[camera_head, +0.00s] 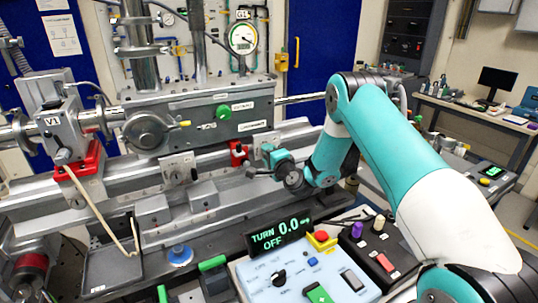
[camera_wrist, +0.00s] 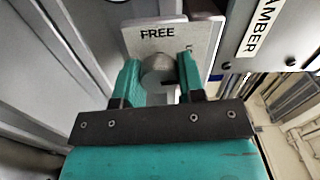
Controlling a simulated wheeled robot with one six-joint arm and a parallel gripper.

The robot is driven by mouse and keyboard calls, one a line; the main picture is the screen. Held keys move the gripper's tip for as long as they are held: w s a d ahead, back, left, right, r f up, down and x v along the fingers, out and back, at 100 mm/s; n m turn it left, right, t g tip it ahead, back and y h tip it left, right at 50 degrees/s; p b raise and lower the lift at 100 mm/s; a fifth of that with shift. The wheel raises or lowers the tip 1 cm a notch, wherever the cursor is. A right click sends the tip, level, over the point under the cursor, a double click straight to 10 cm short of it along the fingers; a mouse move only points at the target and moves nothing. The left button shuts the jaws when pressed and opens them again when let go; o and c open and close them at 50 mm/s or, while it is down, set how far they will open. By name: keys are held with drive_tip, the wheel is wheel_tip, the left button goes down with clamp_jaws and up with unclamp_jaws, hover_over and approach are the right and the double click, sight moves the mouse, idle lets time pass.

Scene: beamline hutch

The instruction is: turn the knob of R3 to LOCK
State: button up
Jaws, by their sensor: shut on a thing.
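In the wrist view, a round grey metal knob (camera_wrist: 158,72) sits in front of a light grey plate (camera_wrist: 143,22) marked FREE above the knob. My gripper (camera_wrist: 159,68) has its two teal fingers on either side of the knob and is shut on it. A dark mark shows on the plate to the right of the knob, mostly hidden by the right finger, and I cannot read it. No R3 label is readable. In the head view my gripper (camera_head: 256,170) is low at the rail, next to a red block (camera_head: 238,152); the knob cannot be made out there.
A grey chamber (camera_head: 200,122) with a green button stands above the rail, close to my gripper. A control box (camera_head: 262,271) in front has a display reading TURN 0.0 OFF. A red clamp (camera_head: 79,160) holds the V1 part at left. Tables stand at right.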

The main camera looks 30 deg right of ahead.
drive_tip(key=shift+d+m, duration=0.1)
drive_tip(key=shift+m, duration=0.5)
drive_tip(key=o, duration=0.9)
drive_tip(key=s+b, duration=1.7)
drive_tip(key=b, duration=0.2)
drive_tip(key=shift+s+b, duration=0.2)
drive_tip(key=shift+b, duration=0.2)
